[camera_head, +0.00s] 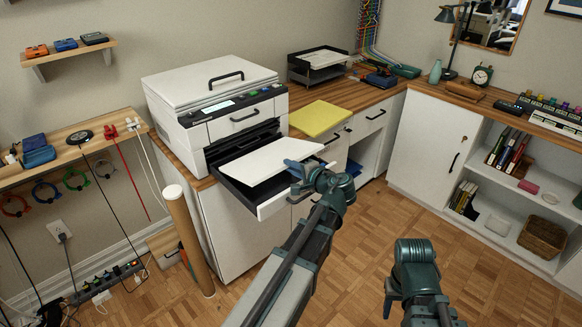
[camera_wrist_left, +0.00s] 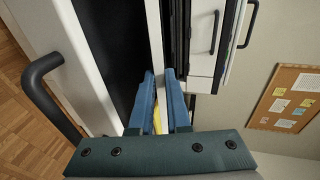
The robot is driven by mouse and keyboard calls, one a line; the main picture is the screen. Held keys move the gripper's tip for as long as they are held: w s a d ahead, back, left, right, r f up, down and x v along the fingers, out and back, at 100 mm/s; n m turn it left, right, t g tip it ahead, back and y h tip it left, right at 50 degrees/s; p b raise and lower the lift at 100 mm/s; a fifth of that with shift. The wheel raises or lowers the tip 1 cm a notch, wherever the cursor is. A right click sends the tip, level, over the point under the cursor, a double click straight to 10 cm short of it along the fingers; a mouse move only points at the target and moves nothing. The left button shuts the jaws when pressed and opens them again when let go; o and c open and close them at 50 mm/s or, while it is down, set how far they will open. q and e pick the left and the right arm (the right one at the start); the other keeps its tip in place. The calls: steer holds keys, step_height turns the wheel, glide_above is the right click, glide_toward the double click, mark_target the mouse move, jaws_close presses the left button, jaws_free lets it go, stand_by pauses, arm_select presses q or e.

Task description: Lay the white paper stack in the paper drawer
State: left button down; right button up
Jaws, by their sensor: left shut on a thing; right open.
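The white paper stack (camera_head: 270,158) is over the pulled-out paper drawer (camera_head: 236,186) of the printer, covering much of its dark inside. My left gripper (camera_head: 298,166) is shut on the stack's right edge. In the left wrist view the stack shows edge-on as a white strip (camera_wrist_left: 156,35) between the blue fingers (camera_wrist_left: 158,76). The drawer's dark inside and white front (camera_wrist_left: 75,50) lie to the left there. I cannot tell whether the stack touches the drawer floor. My right gripper (camera_head: 412,270) is open and empty, low in front of the cabinets.
The white printer (camera_head: 215,100) stands on a wood-topped cabinet. A yellow stack (camera_head: 320,118) lies on the counter right of it. A black drawer handle (camera_wrist_left: 40,90) juts out in the left wrist view. A brown cardboard tube (camera_head: 188,240) leans at the cabinet's left.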

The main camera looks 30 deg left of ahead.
arm_select(q)
steer(key=shift+f, duration=0.45)
steer(key=shift+w+a+f+b, duration=0.3)
steer(key=shift+a+f+b, duration=0.2)
steer(key=shift+a+b, duration=0.3)
steer(key=shift+d, duration=0.1)
steer(key=c, duration=0.8)
jaws_free()
steer(key=p+v, duration=0.4)
steer(key=v, duration=0.9)
steer(key=shift+d, duration=0.35)
steer(key=shift+s+r, duration=0.1)
steer(key=shift+s, duration=0.05)
